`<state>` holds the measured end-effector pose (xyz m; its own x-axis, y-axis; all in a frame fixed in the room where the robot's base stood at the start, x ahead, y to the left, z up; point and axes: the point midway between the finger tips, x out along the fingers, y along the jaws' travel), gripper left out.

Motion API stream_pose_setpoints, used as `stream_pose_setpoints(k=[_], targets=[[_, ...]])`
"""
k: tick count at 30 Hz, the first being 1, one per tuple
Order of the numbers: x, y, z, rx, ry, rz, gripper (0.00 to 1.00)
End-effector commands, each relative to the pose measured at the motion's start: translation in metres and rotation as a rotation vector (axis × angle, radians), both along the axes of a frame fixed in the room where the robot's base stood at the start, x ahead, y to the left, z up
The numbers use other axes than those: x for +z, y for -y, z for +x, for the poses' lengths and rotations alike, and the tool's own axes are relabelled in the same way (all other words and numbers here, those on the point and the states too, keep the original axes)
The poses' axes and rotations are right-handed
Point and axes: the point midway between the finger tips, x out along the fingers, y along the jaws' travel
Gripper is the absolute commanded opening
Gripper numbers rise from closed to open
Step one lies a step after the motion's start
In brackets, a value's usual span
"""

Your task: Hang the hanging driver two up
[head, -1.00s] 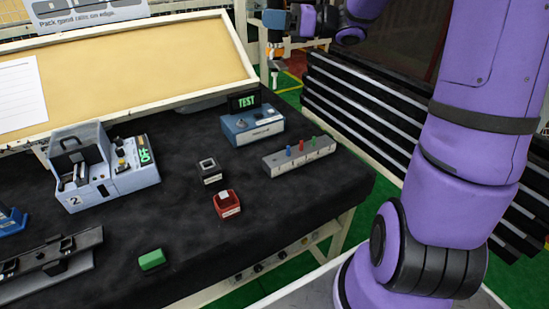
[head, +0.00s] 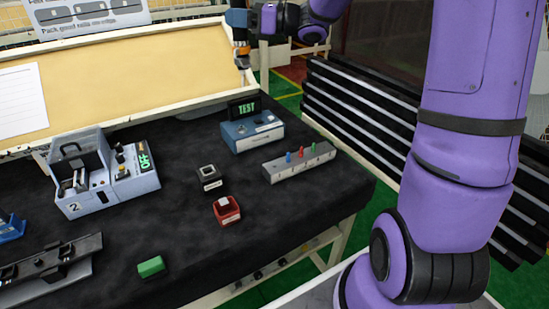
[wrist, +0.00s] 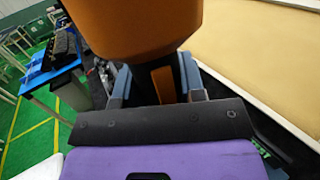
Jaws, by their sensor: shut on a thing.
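The hanging driver (head: 243,53) is orange with a dark and silvery lower end in the head view. It points downward in front of the slanted tan board's right edge. My gripper (head: 241,42), with blue fingers, is shut on it, high above the back of the table. In the wrist view the driver's large orange body (wrist: 145,25) fills the top middle. There its narrower part sits between the fingers of my gripper (wrist: 155,84). No hook or holder for the driver can be made out, and no number on it is readable.
The slanted tan board (head: 150,60) stands behind the black-topped table (head: 190,245). On the table are a blue test box (head: 252,134), a grey block with coloured pegs (head: 300,163), a red box (head: 226,211), a green block (head: 151,266) and a grey-blue fixture (head: 100,185).

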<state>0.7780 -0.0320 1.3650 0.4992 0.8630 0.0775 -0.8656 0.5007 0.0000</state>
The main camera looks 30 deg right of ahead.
Motion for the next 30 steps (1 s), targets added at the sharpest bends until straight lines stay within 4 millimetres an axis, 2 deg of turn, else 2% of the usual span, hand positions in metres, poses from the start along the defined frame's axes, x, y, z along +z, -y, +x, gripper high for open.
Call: stream_pose_setpoints(k=[6, 7, 10, 16, 20, 21, 30], targets=[[-0.0001, 0.0001, 0.0000, 0.000, 0.000, 0.000, 0.00], [-0.0001, 0.0001, 0.0000, 0.000, 0.000, 0.000, 0.44], [-0.0002, 0.0001, 0.0000, 0.000, 0.000, 0.000, 0.67], [-0.0002, 0.0001, 0.0000, 0.000, 0.000, 0.000, 0.67], [-0.0007, 0.0001, -0.0002, 0.000, -0.001, 0.000, 0.96], [-0.0006, 0.0001, -0.0002, 0.000, -0.001, -0.001, 1.00], [-0.0003, 0.0000, -0.0001, 0.000, 0.000, 0.000, 1.00]])
